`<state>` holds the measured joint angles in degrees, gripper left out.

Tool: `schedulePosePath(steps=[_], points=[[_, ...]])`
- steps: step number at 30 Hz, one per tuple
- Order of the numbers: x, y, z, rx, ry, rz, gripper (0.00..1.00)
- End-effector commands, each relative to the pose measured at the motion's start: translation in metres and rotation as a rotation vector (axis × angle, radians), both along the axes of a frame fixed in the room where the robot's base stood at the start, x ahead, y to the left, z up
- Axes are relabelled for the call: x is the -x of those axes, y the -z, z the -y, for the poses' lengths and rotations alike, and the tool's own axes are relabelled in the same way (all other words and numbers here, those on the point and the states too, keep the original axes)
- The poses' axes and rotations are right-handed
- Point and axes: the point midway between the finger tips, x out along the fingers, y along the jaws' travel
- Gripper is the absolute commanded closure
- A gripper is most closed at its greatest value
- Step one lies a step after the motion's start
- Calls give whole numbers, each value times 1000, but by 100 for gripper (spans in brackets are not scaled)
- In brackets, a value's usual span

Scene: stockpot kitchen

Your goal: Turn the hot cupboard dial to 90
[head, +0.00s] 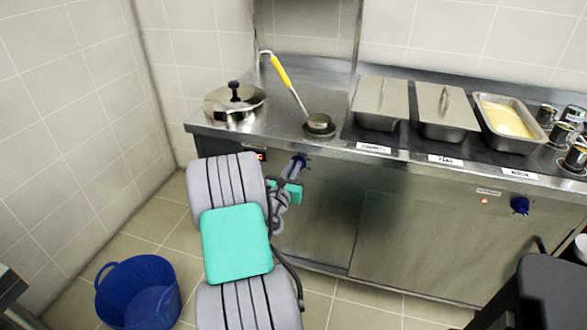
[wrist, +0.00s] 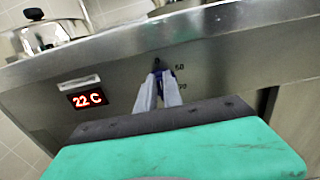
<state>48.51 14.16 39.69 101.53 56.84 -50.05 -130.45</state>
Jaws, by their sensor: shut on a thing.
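The gripped dial is a small dark blue knob (head: 299,161) on the steel front panel, below the counter edge. My gripper (wrist: 158,88) is shut on the dial, fingers pointing at the panel. A red display (wrist: 87,99) left of the dial reads 22 C.
A second blue knob (head: 520,205) with a red light is further right on the front. A lidded pot (head: 235,104), a ladle (head: 290,85) and food pans (head: 447,108) stand on the counter. A blue bucket (head: 138,290) is on the floor, a dark stool (head: 548,290) at right.

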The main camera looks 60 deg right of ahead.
Motion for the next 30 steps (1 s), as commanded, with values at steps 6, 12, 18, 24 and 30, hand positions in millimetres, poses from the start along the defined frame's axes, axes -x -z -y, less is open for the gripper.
schedulePosePath(steps=[6,12,18,24,30], points=[[0,0,-1,0,0,0,100],[0,0,-1,-3,0,16,100],[2,0,-1,-13,0,85,100],[4,1,0,-35,0,220,100],[7,3,0,-65,0,401,100]])
